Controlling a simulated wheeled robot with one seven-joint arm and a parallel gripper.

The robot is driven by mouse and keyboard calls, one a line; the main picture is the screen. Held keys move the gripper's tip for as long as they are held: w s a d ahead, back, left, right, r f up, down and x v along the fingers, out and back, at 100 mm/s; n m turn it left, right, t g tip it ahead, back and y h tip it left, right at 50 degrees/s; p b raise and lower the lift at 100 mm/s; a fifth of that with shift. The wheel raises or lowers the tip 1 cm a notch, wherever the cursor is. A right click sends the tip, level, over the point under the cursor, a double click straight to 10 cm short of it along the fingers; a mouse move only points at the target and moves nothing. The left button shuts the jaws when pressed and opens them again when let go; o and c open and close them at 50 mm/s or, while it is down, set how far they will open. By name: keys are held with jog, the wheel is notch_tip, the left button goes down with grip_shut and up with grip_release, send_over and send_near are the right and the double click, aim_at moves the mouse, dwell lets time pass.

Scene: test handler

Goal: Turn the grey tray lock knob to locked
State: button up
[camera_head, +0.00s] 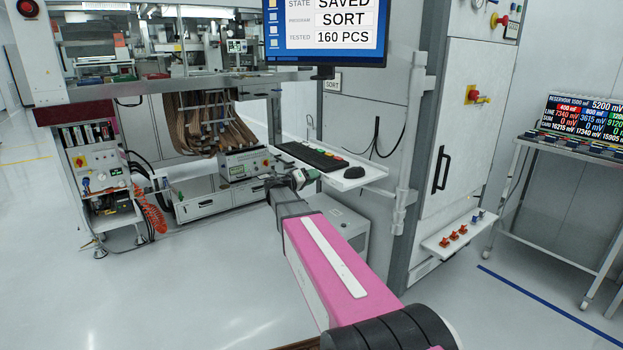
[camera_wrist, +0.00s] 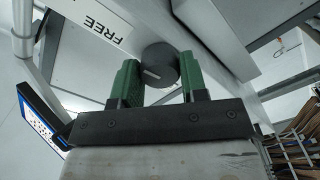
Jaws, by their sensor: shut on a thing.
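The grey tray lock knob (camera_wrist: 163,58) is a round dark grey disc with a short white pointer mark. In the wrist view it sits between the two green fingers of my gripper (camera_wrist: 158,76), which is shut on it. That white label (camera_wrist: 100,25), read upside down, is up and left of the knob. In the head view my gripper (camera_head: 308,177) is below the keyboard shelf; the knob cannot be made out there.
A monitor (camera_head: 325,32) hangs above. A white cabinet (camera_head: 468,150) stands to the right. The floor at left is clear.

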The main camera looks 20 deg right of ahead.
jog(key=shift+m, duration=0.5)
jog(key=o, duration=0.9)
jog(key=shift+o, duration=0.2)
jog(key=v, duration=1)
jog(key=shift+s+a, duration=0.15)
jog(key=shift+a, duration=0.25)
